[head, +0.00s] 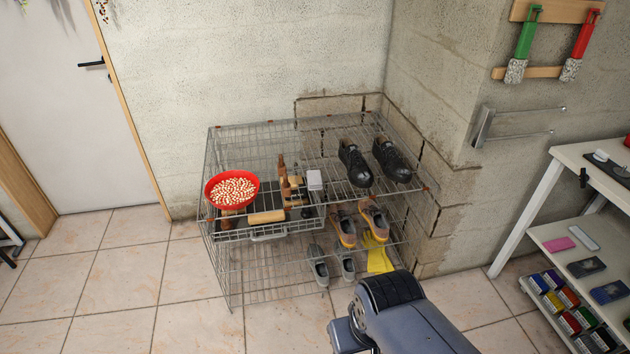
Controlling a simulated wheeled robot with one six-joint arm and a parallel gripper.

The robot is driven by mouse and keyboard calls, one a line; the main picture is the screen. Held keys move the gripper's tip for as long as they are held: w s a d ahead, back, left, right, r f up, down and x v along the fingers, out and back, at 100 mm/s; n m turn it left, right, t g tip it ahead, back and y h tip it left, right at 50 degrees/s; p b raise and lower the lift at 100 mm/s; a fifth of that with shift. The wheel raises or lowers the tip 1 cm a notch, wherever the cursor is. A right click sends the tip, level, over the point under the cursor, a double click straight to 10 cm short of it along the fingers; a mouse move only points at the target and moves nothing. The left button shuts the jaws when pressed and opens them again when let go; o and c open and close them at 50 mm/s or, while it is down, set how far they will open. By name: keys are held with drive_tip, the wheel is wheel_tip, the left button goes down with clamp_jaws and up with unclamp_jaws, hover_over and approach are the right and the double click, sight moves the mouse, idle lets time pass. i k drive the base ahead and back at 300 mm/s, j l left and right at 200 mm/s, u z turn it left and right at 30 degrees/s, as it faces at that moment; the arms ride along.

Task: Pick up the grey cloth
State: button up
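I cannot make out a grey cloth for certain in the head view. A small pale grey flat item (582,236) lies on the white table's shelf at the right, and a small grey block-like item (314,180) is on the wire rack; both are too small to identify. A yellow cloth-like item (379,259) is low on the rack, near the shoes. Part of my arm shows at the bottom centre, in front of the rack's lower right. My gripper's fingers are not visible.
The wire rack (262,294) stands against the wall, holding a red bowl (209,190) of pale pieces, black shoes (391,160) and other shoes. A white table (568,152) with shelves stands at right. A wall rail (520,111) is bare. Tiled floor (110,270) at left is clear.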

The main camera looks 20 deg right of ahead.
sight(314, 181)
drive_tip(key=i+j+z, duration=0.25)
drive_tip(key=i, duration=0.3)
drive_tip(key=i+j+z, duration=0.2)
drive_tip(key=i, duration=0.35)
drive_tip(key=i+j+z, duration=0.25)
drive_tip(key=i+j, duration=0.15)
drive_tip(key=i, duration=0.1)
